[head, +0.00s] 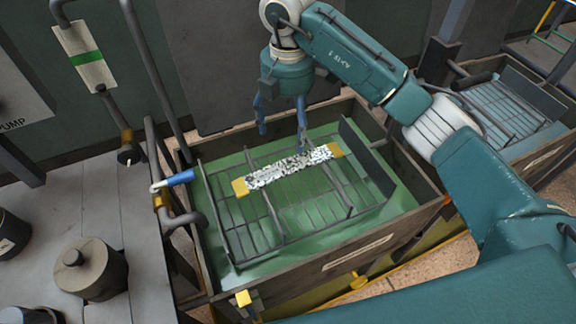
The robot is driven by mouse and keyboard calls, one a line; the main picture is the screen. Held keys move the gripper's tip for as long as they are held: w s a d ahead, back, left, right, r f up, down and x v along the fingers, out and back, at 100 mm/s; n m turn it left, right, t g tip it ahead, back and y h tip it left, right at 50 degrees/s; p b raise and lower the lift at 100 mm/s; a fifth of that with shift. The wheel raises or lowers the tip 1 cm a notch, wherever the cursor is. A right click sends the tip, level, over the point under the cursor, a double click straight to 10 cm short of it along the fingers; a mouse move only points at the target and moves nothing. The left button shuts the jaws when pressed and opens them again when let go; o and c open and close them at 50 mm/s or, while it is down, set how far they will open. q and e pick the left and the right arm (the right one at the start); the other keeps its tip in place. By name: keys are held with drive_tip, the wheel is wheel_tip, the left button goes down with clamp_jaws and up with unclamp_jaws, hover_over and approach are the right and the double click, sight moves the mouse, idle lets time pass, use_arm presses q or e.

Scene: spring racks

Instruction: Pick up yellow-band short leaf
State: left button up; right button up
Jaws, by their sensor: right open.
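The yellow-band short leaf (288,169) is a speckled black-and-white strip with a yellow band at each end. It lies slantwise across a dark wire rack (250,236) in a tank of green liquid. My right gripper (282,142) is open and empty, pointing down over the back part of the tank. One blue finger overlaps the leaf's back edge in the picture; I cannot tell whether it touches. My left gripper is out of view.
The tank's wooden rim (205,158) surrounds the rack, and an upright dark plate (366,160) stands at its right end. A blue-handled pipe valve (178,180) is at the left rim. A second tank (537,146) with a rack is at right. A lidded pot (90,268) stands at left.

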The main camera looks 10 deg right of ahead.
hover_over(287, 161)
wheel_tip(287, 161, down, 5)
drive_tip(key=shift+d+f+p, duration=0.1)
drive_tip(key=shift+d+p, duration=0.05)
drive_tip(key=shift+p, duration=0.3)
wheel_tip(287, 161, down, 4)
drive_tip(key=shift+s+f+p, duration=0.1)
drive_tip(key=shift+s+p, duration=0.05)
drive_tip(key=shift+p, duration=0.95)
drive_tip(key=shift+f, duration=0.6)
drive_tip(key=c, duration=1.5)
drive_tip(key=shift+r, duration=0.1)
drive_tip(key=shift+c, duration=0.7)
